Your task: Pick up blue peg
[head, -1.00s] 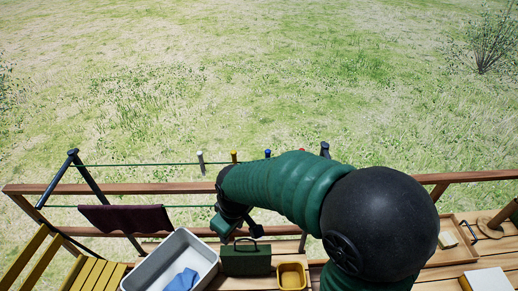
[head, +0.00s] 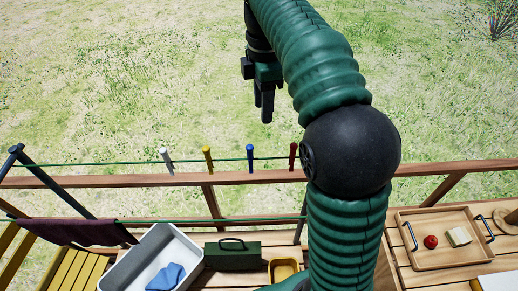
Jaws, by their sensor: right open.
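My right gripper (head: 264,108) is raised above the railing, pointing down, in the picture just above and right of the blue peg. It is open and touches no peg. My left gripper is not in view.
Below the railing are a grey bin (head: 120,280) with a blue cloth (head: 166,277), a green toolbox (head: 232,256), a yellow container (head: 284,270) and a wooden tray (head: 425,259). A dark cloth (head: 75,231) hangs at left. Grass lies beyond.

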